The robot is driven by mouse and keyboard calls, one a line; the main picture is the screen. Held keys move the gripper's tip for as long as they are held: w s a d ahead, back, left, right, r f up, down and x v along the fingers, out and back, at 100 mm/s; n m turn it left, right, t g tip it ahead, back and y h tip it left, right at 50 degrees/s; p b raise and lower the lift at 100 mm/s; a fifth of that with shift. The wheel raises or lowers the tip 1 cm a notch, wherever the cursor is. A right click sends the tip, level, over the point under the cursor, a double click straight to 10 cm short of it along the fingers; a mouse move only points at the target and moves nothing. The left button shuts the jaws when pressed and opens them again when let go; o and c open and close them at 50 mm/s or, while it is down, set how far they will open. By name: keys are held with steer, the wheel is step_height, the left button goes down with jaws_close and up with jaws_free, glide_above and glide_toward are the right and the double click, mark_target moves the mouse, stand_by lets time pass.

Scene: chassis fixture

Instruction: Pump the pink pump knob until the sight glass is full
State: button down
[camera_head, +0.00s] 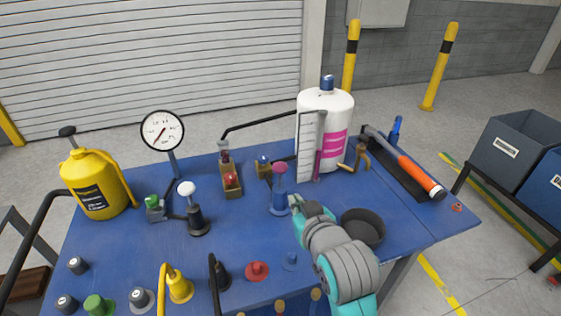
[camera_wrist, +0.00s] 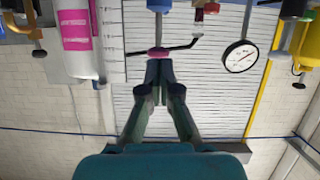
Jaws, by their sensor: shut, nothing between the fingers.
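The pink pump knob (camera_head: 280,168) sits on top of a short stem on a blue pump base (camera_head: 279,201) near the middle of the table. A white scale plate (camera_head: 305,158) stands at the front of the white tank (camera_head: 338,107). A narrow pink strip (camera_head: 317,165) shows in the lower part beside it, probably the sight glass; its exact level is too small to read. My gripper (camera_head: 297,203) is just right of the pump. In the wrist view, which looks upside down, my shut, empty fingertips (camera_wrist: 159,67) are at the pink knob (camera_wrist: 158,53); contact is unclear.
A black bowl (camera_head: 362,228) lies right of my arm. A red-knobbed fitting (camera_head: 231,180) and a white-knobbed plunger (camera_head: 188,190) stand left of the pump. A pressure gauge (camera_head: 162,130) and yellow canister (camera_head: 95,185) are farther left. Several knobs line the front edge.

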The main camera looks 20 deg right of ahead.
steer(key=w+r, duration=0.3)
steer(key=r, duration=0.6)
steer(key=shift+w+r, duration=0.2)
steer(key=shift+r, duration=0.15)
steer(key=shift+a, duration=0.1)
glide_above(281, 170)
steer(key=f, duration=0.3)
steer(key=shift+w+a+f, duration=0.1)
steer(key=shift+w+f, duration=0.1)
steer(key=shift+f, duration=0.05)
step_height(281, 170, down, 2)
steer(key=shift+f, duration=0.15)
steer(key=shift+s+f, duration=0.15)
steer(key=shift+f, duration=0.7)
steer(key=shift+f, duration=2.7)
